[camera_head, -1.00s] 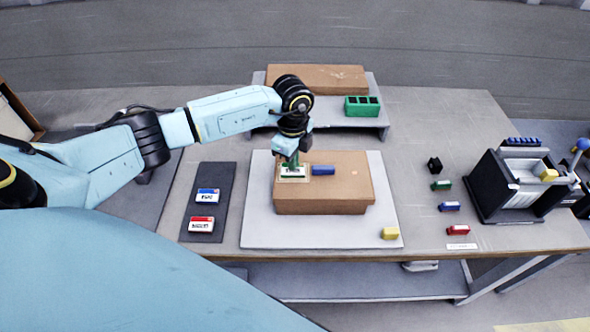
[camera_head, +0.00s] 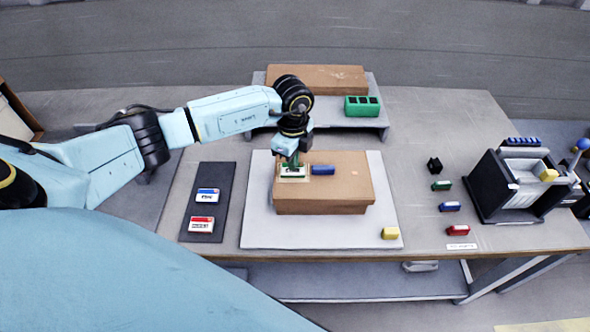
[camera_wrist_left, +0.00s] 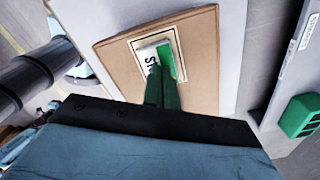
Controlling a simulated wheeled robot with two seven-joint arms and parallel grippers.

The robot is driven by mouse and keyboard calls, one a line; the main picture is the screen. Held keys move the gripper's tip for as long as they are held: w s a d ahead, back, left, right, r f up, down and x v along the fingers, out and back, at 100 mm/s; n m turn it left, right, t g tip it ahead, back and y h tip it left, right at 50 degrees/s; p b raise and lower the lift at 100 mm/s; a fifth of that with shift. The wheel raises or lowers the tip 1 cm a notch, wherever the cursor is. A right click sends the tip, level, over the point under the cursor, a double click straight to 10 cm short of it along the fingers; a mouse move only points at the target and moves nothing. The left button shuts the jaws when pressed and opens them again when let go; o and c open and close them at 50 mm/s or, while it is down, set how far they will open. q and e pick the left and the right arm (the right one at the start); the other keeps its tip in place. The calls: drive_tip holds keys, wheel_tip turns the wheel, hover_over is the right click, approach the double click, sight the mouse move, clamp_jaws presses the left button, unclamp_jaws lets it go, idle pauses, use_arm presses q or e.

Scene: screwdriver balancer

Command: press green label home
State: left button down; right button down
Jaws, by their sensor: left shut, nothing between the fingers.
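The green label (camera_head: 293,173) lies on top of the cardboard box (camera_head: 340,193), at the left part of its top face. In the left wrist view the label (camera_wrist_left: 168,59) is white and green with dark print, inside a dark outlined rectangle on the box. My left gripper (camera_head: 292,162) points down at the label with its green fingers shut and empty. In the wrist view its fingertips (camera_wrist_left: 157,70) are over or on the label and hide part of it; I cannot tell whether they touch. My right gripper does not show.
A dark mat (camera_head: 217,226) holds blue and red labels. Small coloured blocks and a black bin stand at right; a raised shelf is behind.

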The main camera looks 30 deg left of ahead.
use_arm(q)
drive_tip(key=shift+f, duration=0.25)
idle(0.5)
idle(0.3)
wheel_tip(320, 180, up, 5)
drive_tip(key=p, duration=0.4)
drive_tip(key=shift+r, duration=0.1)
drive_tip(key=shift+d, duration=0.1)
idle(0.4)
